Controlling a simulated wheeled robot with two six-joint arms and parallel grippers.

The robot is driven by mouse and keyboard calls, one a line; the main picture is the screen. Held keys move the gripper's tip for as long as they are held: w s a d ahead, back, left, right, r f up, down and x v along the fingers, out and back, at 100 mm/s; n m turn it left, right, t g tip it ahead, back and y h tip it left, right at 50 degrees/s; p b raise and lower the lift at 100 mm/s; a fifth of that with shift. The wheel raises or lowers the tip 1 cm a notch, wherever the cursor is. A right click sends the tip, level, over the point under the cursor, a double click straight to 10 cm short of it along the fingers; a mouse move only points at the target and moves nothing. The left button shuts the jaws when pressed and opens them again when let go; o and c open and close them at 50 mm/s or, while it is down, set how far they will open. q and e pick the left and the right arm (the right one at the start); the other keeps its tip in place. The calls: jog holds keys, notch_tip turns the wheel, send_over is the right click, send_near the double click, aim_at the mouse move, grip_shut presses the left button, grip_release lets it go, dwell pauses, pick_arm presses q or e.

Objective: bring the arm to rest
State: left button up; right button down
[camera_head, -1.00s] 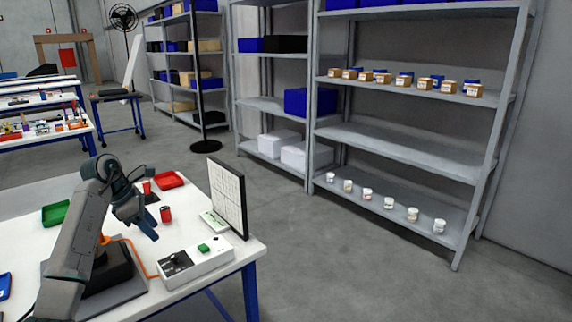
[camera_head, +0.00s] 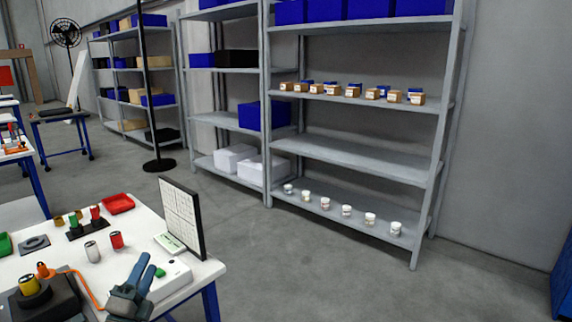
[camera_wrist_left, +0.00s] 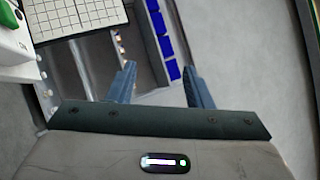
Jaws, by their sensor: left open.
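My left gripper (camera_head: 143,277) shows at the bottom of the head view, in front of the white table's right end. Its two blue-grey fingers stand apart with nothing between them. In the left wrist view the open fingers (camera_wrist_left: 160,85) also show empty, with shelving and grey floor beyond. The gripper partly covers a white control box (camera_head: 172,280) with a green button. My right gripper is in neither view.
On the white table (camera_head: 140,213) stand a panel (camera_head: 182,218), a red tray (camera_head: 118,203), a red cylinder (camera_head: 116,240), a silver cylinder (camera_head: 92,251) and a dark fixture (camera_head: 45,300) with an orange cable. Shelves (camera_head: 350,155) stand behind. The floor (camera_head: 310,270) right of the table is clear.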

pick_arm(q)
jog(key=s+a+f+n+g+y, duration=0.2)
jog(key=s+f+n+g+y, duration=0.25)
jog(key=s+f+n, duration=0.4)
jog(key=s+a+f+n+g+y, duration=0.2)
jog(key=s+f+n+g+y, duration=0.2)
jog(key=s+f+n+g, duration=0.4)
jog(key=s+d+f+n+g+h, duration=0.25)
jog(key=s+d+f, duration=0.2)
jog(key=s, duration=0.45)
jog(key=s+d+f+n+g+h, duration=0.25)
jog(key=s+f+g, duration=0.2)
jog(key=s, duration=0.45)
notch_tip(320, 180, down, 31)
jog(key=a, duration=0.2)
jog(key=s+a+f+g, duration=0.1)
jog(key=s+f+g, duration=0.1)
jog(key=s+f, duration=1.5)
jog(key=shift+s+a+f, duration=0.15)
jog(key=shift+s+f, duration=0.15)
jog(key=shift+f, duration=0.65)
